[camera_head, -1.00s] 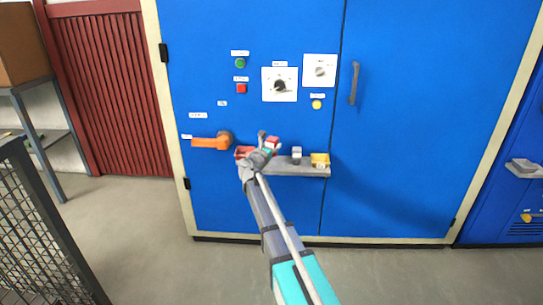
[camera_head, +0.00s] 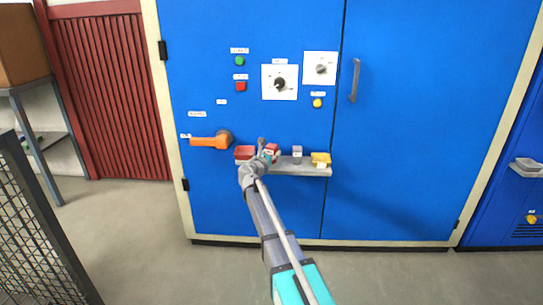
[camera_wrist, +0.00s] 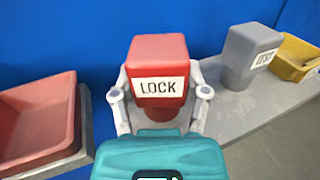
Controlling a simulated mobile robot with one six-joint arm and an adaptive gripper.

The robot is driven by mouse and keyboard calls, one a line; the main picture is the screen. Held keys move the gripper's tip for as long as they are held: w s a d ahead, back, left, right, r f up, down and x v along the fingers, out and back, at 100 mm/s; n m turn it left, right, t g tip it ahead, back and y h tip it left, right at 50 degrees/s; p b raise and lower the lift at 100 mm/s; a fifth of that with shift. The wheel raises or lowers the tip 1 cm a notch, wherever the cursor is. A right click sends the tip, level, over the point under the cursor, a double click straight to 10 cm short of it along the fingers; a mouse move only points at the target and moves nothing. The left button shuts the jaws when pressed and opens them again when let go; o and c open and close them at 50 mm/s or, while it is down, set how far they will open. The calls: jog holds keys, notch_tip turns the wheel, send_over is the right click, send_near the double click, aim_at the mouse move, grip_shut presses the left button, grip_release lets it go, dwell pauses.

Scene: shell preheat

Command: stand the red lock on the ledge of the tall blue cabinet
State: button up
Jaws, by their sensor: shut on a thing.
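The red lock (camera_wrist: 157,72), a block with a white LOCK label, is upright between the fingers of my gripper (camera_wrist: 160,100) in the wrist view. The fingers are shut on its lower part. In the head view the lock (camera_head: 272,149) is at the ledge (camera_head: 300,171) of the tall blue cabinet (camera_head: 265,205), between a red tray and a grey block. The lock's base is hidden behind my gripper (camera_head: 266,155), so I cannot tell whether it touches the ledge.
A red tray (camera_wrist: 38,118) is left of the lock on the ledge. A grey TEST block (camera_wrist: 245,55) and a yellow tray (camera_wrist: 296,58) are to its right. An orange handle (camera_head: 208,142) juts from the cabinet at left. A mesh fence (camera_head: 38,240) stands front left.

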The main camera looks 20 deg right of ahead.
jog(key=shift+f, duration=0.1)
jog(key=o, duration=1.2)
jog(key=v, duration=1.2)
jog(key=shift+d, duration=0.1)
dwell(0.3)
